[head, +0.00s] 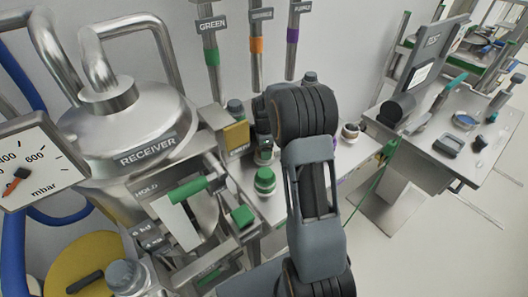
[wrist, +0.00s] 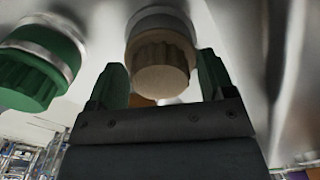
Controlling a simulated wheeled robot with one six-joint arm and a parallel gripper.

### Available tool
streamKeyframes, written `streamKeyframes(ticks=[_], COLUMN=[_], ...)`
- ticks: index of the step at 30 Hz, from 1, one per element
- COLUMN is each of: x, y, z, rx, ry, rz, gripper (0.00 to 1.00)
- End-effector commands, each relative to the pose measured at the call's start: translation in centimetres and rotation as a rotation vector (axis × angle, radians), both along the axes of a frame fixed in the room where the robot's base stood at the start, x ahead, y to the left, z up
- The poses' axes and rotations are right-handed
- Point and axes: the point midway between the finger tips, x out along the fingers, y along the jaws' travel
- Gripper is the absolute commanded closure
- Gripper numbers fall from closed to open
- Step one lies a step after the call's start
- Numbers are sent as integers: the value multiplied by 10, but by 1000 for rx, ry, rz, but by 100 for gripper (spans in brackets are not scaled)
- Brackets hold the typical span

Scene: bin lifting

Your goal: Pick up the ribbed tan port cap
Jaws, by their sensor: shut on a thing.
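The ribbed tan port cap (wrist: 162,75) is in the middle of the wrist view, against a paler round collar. My gripper (wrist: 163,80) has a green-padded finger on each side of the cap and is shut on it. In the head view, my gripper (head: 264,144) is a small dark shape left of my wrist, over the bench behind the green port cap. I cannot make out the tan cap there.
A ribbed green port cap (head: 265,181) stands close by; a green cap (wrist: 30,75) fills the wrist view's left. The steel receiver (head: 130,125) and a green-handled clamp (head: 187,190) are left. A side table (head: 450,165) with loose items stands right.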

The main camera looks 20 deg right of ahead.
Motion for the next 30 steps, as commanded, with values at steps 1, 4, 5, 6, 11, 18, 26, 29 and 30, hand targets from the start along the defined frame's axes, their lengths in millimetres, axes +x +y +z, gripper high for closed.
streamKeyframes(ticks=[1, 4, 5, 6, 11, 18, 26, 29, 30], x=[0, 0, 0, 0, 0, 1, -15, -29, -35], y=[0, 0, 0, 0, 0, 0, 11, 20, 24], z=[0, 0, 0, 0, 1, 14, 54, 74, 82], rx=[0, 0, 0, 0, 0, -1, -2, -2, -2], ry=[0, 0, -1, -1, -1, -4, -6, -7, -6], rz=[0, 0, 0, 0, 0, 0, 2, 2, 2], gripper=[47, 56, 57, 57, 57, 57, 57, 57, 57])
